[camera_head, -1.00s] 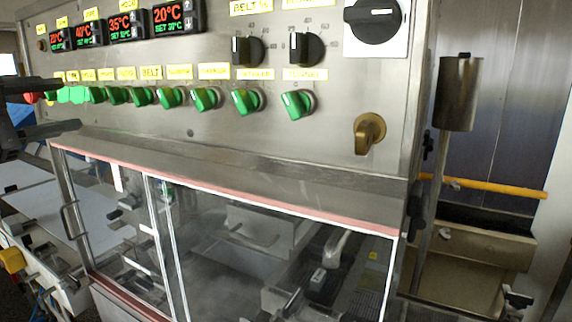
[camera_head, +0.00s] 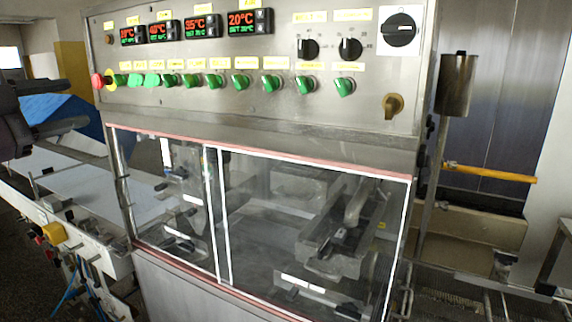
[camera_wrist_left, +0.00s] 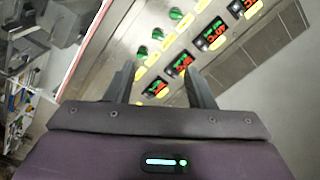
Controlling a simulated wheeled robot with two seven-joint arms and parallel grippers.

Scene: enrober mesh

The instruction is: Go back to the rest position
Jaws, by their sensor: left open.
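My left gripper (camera_head: 72,106) is at the left edge of the head view, in front of the left end of the machine's control panel (camera_head: 270,98). Its two fingers are apart with nothing between them. In the left wrist view the gripper (camera_wrist_left: 160,78) shows both dark fingers spread, with the panel's green knobs and red displays beyond them. It looks apart from the panel. My right gripper is in neither view.
The enrober has green knobs (camera_head: 240,82), temperature displays (camera_head: 250,22) and a clear-doored chamber (camera_head: 265,215) below. A red emergency button (camera_head: 97,81) is at the panel's left end. A conveyor (camera_head: 90,190) lies at left. A yellow-orange bar (camera_head: 490,173) sticks out at right.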

